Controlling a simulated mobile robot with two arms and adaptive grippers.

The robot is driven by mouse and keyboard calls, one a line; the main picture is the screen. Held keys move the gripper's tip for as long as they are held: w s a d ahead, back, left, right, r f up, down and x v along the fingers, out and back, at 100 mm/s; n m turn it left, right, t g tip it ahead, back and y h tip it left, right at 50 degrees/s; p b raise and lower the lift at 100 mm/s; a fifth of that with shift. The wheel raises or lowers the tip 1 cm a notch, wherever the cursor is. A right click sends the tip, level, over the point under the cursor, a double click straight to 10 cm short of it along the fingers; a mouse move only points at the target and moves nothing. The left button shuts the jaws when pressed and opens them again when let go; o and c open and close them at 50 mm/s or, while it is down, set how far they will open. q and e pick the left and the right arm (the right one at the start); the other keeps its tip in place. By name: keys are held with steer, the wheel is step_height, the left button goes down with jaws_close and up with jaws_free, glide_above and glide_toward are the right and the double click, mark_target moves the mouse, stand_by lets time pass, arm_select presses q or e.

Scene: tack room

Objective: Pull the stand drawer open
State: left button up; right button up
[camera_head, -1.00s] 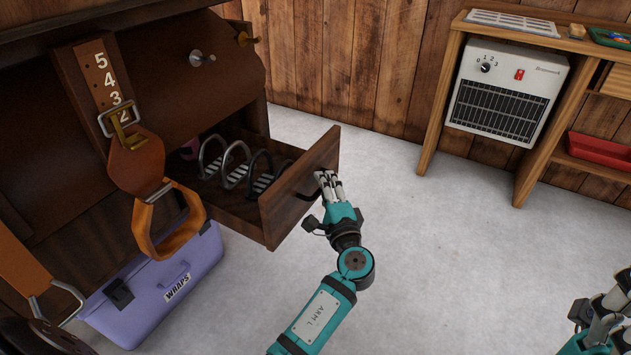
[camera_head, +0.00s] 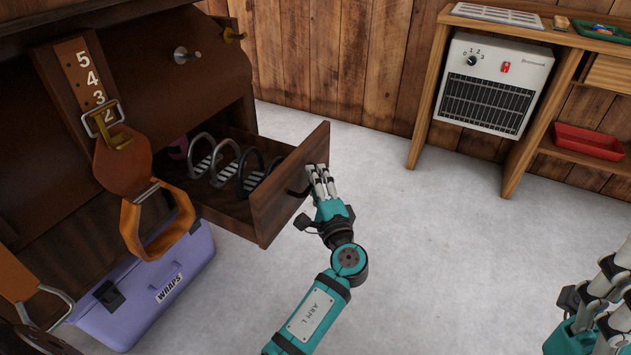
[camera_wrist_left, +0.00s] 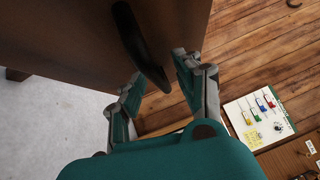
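The stand's dark wooden drawer (camera_head: 265,215) is pulled out from the stand (camera_head: 150,75), and its inside shows. Hoop-shaped metal stirrups (camera_head: 222,162) with ridged treads stand in it. A dark bar handle (camera_head: 298,188) is on the drawer front; in the left wrist view the handle (camera_wrist_left: 137,42) runs down between the fingers. My left gripper (camera_head: 319,178) is at the handle. Its fingers (camera_wrist_left: 158,80) are apart, with visible space beside the handle. My right gripper (camera_head: 612,278) is at the right edge, away from the drawer, partly cut off; its opening is unclear.
A purple box labelled WRAPS (camera_head: 150,290) sits on the floor below the drawer. A leather strap with a stirrup (camera_head: 125,165) hangs at the stand's front. A heater (camera_head: 492,85) is under the wooden bench (camera_head: 425,110) at right. The pale floor between is clear.

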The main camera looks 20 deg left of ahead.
arm_select(q)
steer(key=v, duration=0.7)
steer(key=shift+s+f, duration=0.15)
steer(key=shift+s, duration=0.05)
steer(key=shift+d, duration=0.15)
